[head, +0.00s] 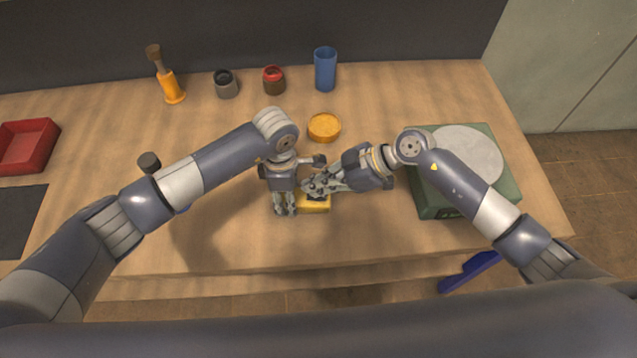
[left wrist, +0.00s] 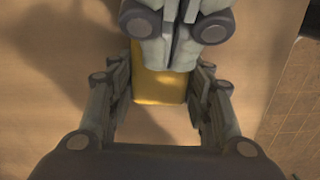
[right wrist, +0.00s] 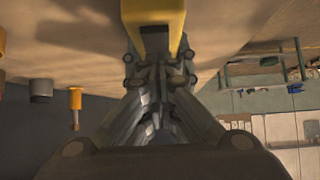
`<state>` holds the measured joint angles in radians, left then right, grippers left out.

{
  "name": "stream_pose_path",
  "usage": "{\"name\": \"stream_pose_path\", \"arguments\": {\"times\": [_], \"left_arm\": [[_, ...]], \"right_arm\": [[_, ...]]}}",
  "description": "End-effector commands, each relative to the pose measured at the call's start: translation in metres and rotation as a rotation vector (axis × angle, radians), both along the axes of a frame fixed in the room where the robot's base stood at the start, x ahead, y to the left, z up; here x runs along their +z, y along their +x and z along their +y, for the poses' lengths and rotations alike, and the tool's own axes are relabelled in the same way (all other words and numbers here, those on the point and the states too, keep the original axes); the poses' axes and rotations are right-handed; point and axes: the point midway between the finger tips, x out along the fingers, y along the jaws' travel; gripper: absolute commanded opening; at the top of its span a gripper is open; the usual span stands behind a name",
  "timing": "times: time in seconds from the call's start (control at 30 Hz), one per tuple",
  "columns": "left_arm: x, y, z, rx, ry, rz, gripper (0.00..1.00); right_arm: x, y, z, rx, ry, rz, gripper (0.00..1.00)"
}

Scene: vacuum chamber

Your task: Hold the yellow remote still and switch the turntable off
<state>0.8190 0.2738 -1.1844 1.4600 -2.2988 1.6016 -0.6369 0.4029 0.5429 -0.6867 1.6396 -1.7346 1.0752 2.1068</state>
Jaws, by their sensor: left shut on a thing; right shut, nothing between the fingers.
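The yellow remote (head: 320,206) lies on the table near the front edge, partly hidden by my grippers. My left gripper (head: 286,208) points down and is shut on it; in the left wrist view the remote (left wrist: 158,88) sits between the fingers. My right gripper (head: 308,189) is shut and empty, its fingertips at the remote's top. In the right wrist view the remote (right wrist: 152,12) shows a dark patch just beyond the fingertips; I cannot tell whether they touch. The turntable, a green box (head: 425,200) with a grey round plate (head: 468,153), stands at the right, partly behind my right arm.
A yellow round dish (head: 324,127) lies behind my grippers. A blue cup (head: 325,69), a red-topped jar (head: 273,80), a grey jar (head: 226,84) and an orange-handled tool (head: 171,86) stand at the back. A red tray (head: 27,146) is far left. The front middle is clear.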

Motion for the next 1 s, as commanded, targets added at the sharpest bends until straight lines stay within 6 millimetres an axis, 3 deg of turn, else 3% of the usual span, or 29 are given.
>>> {"name": "stream_pose_path", "arguments": {"times": [0.4,1.0], "left_arm": [[0.0,0.0,0.0,0.0,0.001,0.001,0.16],[0.0,0.0,0.0,0.001,0.001,0.001,0.16]], "right_arm": [[-0.006,0.0,0.003,0.001,-0.067,0.007,0.0],[-0.009,-0.002,-0.014,0.002,-0.071,0.009,0.0]]}}
